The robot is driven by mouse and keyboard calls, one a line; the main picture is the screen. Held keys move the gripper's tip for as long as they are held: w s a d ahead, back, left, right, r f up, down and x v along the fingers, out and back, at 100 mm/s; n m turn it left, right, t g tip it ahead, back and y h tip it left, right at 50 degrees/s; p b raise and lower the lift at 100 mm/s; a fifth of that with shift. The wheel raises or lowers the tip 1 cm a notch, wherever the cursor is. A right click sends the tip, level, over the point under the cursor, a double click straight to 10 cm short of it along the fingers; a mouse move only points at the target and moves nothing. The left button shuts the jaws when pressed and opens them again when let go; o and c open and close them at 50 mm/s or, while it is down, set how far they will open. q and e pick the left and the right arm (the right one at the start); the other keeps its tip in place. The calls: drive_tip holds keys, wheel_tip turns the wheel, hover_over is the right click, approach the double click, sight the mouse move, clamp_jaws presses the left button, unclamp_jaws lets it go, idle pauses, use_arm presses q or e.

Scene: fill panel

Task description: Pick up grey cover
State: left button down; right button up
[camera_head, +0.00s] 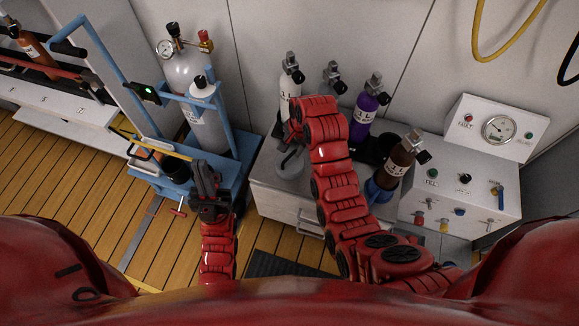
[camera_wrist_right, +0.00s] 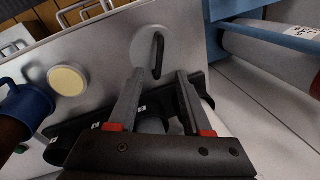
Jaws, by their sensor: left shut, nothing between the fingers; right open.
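The grey cover (camera_wrist_right: 170,66) is a round disc with a black upright handle, lying on the light worktop just beyond my right fingertips in the right wrist view. It also shows, partly hidden, at the left of the worktop in the head view (camera_head: 290,170). In the head view my right forearm hides most of that gripper. My left gripper (camera_head: 203,168) is shut and empty, beside the blue cart and left of the worktop.
A black rack (camera_wrist_right: 88,131) lies under my right fingers. White (camera_head: 289,82), purple (camera_head: 369,108) and brown (camera_head: 397,165) bottles stand around the worktop. A blue cart (camera_head: 237,150) with a grey cylinder (camera_head: 190,75) stands left. A gauge panel (camera_head: 470,175) stands right.

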sight(289, 156)
drive_tip(key=f, duration=0.5)
drive_tip(key=shift+w+a+f, duration=0.2)
drive_tip(key=shift+a+f, duration=0.1)
drive_tip(key=shift+a, duration=0.1)
drive_tip(key=shift+w+a+f, duration=0.1)
drive_tip(key=shift+w+f, duration=0.05)
drive_tip(key=shift+f, duration=0.2)
clamp_jaws()
idle(0.8)
